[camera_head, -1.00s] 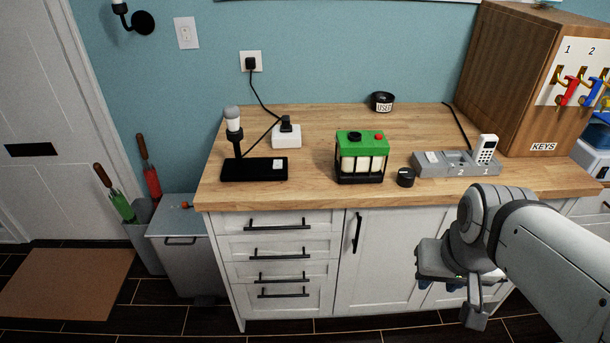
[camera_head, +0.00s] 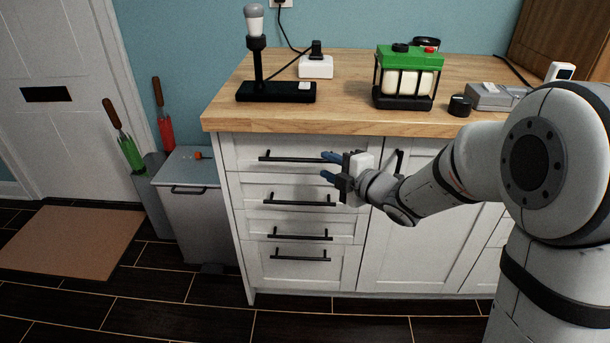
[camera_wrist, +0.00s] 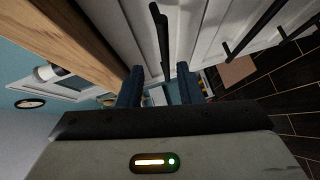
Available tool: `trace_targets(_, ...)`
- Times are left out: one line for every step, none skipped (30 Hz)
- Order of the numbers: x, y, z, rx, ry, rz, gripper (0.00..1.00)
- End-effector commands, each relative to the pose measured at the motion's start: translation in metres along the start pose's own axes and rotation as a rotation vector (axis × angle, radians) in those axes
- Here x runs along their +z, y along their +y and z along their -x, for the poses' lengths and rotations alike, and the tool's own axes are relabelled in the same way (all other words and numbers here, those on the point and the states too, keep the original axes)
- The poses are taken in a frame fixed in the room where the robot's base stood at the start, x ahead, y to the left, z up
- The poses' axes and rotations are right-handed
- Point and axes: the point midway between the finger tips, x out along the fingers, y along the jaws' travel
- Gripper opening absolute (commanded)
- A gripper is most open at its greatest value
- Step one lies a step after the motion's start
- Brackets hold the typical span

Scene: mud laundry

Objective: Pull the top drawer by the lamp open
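The top drawer (camera_head: 240,150) is the uppermost of the stacked white drawers under the wooden counter, and it looks shut. Its black bar handle (camera_head: 290,159) runs level across the front. The lamp (camera_head: 256,50) stands on the counter above it. My gripper (camera_head: 330,168) is open, its blue fingers one above the other at the handle's right end. In the wrist view the handle (camera_wrist: 160,35) reaches toward the gap between the two fingers (camera_wrist: 160,88). I cannot tell whether they touch it.
Lower drawers with black handles (camera_head: 300,201) lie below. A cupboard door (camera_head: 405,225) is to the right. A grey bin (camera_head: 190,205) stands left of the cabinet. The dark tiled floor (camera_head: 220,320) in front is clear.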

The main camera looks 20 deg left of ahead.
Motion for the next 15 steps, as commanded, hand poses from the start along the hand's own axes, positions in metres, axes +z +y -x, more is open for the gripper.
trace_targets(-0.005,-0.009,-0.006,0.009,0.034,0.017,0.33)
trace_targets(-0.008,-0.011,-0.008,0.014,0.049,0.027,0.33)
trace_targets(-0.011,-0.012,-0.01,0.019,0.064,0.036,0.33)
trace_targets(-0.012,-0.012,-0.013,0.021,0.071,0.04,0.33)
trace_targets(-0.013,-0.012,-0.015,0.023,0.075,0.042,0.33)
trace_targets(-0.014,-0.011,-0.02,0.024,0.077,0.044,0.33)
trace_targets(-0.014,-0.011,-0.024,0.025,0.077,0.044,0.33)
trace_targets(-0.015,-0.011,-0.028,0.024,0.077,0.044,0.33)
trace_targets(-0.015,-0.011,-0.035,0.024,0.076,0.043,0.33)
trace_targets(-0.016,-0.011,-0.04,0.023,0.076,0.043,0.33)
trace_targets(-0.016,-0.011,-0.045,0.024,0.076,0.043,0.33)
trace_targets(-0.017,-0.01,-0.051,0.024,0.076,0.044,0.33)
trace_targets(-0.017,-0.011,-0.056,0.023,0.075,0.043,0.33)
trace_targets(-0.017,-0.01,-0.061,0.023,0.075,0.043,0.33)
trace_targets(-0.017,-0.01,-0.066,0.024,0.074,0.042,0.33)
